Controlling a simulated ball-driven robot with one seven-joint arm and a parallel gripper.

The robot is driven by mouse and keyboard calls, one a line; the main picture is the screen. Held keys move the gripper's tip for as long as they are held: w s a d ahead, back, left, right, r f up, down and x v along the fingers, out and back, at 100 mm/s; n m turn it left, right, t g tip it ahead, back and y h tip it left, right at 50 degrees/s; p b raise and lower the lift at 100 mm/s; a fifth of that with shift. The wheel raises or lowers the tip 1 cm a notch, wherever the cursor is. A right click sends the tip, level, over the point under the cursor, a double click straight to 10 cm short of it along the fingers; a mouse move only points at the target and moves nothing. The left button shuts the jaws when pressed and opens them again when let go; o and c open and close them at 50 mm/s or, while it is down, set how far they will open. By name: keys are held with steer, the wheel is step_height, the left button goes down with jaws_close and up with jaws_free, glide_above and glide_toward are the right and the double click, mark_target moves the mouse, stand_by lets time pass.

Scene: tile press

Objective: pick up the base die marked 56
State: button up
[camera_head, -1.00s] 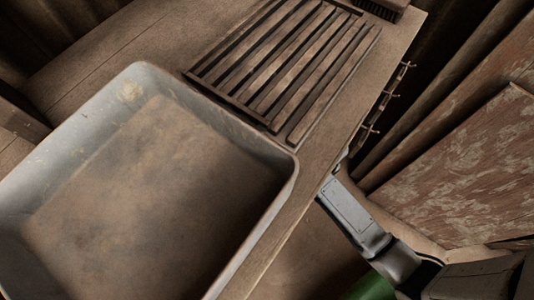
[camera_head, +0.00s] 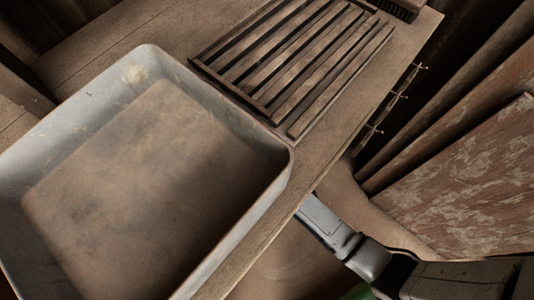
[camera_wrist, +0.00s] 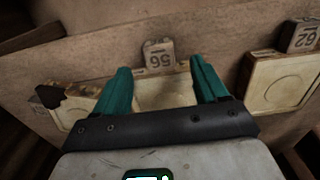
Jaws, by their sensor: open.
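In the wrist view, the base die marked 56 (camera_wrist: 165,92) is a pale cream block, partly hidden behind my gripper's front edge. Its grey tag (camera_wrist: 159,56) reads 56 upside down and stands just beyond it. My gripper (camera_wrist: 162,78) is open, its two teal fingers spread left and right of the die. I cannot tell whether either finger touches it. Nothing is seen held. In the head view, only my arm shows at the lower right; the gripper and the die are hidden there by the bench.
Another cream die (camera_wrist: 283,82) with a tag (camera_wrist: 303,37) lies to the right, and a further pale block (camera_wrist: 80,105) to the left beside a dark lump (camera_wrist: 53,97). A grey tray (camera_head: 60,115) and a slatted rack (camera_head: 290,65) sit on the bench, with hooks (camera_head: 398,95) along its edge.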

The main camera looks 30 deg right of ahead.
step_height(320, 180, down, 4)
steer(key=shift+b, duration=0.6)
steer(key=shift+c, duration=0.3)
jaws_close()
steer(key=shift+r, duration=0.1)
